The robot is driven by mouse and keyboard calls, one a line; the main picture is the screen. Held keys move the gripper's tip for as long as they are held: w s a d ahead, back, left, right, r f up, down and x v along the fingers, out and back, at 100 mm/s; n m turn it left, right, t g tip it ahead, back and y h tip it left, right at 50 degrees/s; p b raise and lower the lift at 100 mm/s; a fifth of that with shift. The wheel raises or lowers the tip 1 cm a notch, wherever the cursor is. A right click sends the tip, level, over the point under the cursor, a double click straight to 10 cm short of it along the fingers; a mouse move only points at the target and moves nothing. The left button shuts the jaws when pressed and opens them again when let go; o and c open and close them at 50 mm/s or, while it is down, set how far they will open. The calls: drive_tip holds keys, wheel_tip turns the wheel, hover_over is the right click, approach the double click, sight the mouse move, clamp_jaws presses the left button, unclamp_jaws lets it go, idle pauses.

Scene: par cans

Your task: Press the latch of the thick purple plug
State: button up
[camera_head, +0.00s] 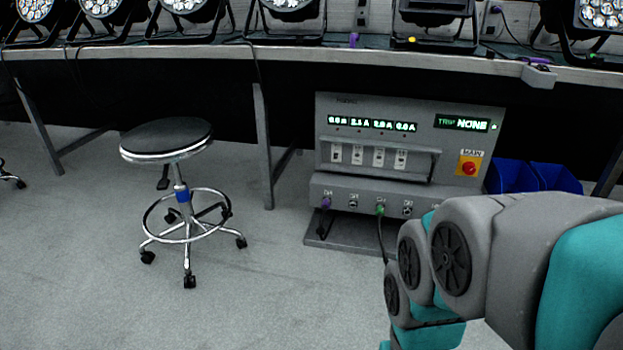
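A purple plug (325,202) sits in the leftmost socket of the lower panel of a grey power box (336,109), with a dark cable hanging below it. Its latch is too small to make out. Smaller purple pieces show on the bench: one upright (354,40) near the middle and one (538,61) at the right edge. I cannot tell for sure which is the thick plug. My grey and teal arm fills the lower right, to the right of and in front of the box. My gripper does not show.
A green plug (379,209) with a cable sits in the same panel. A red main switch (468,168) and blue bins (512,176) are at the right. A round stool (168,139) stands left. The bench (200,55) overhangs the box. Floor in front is clear.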

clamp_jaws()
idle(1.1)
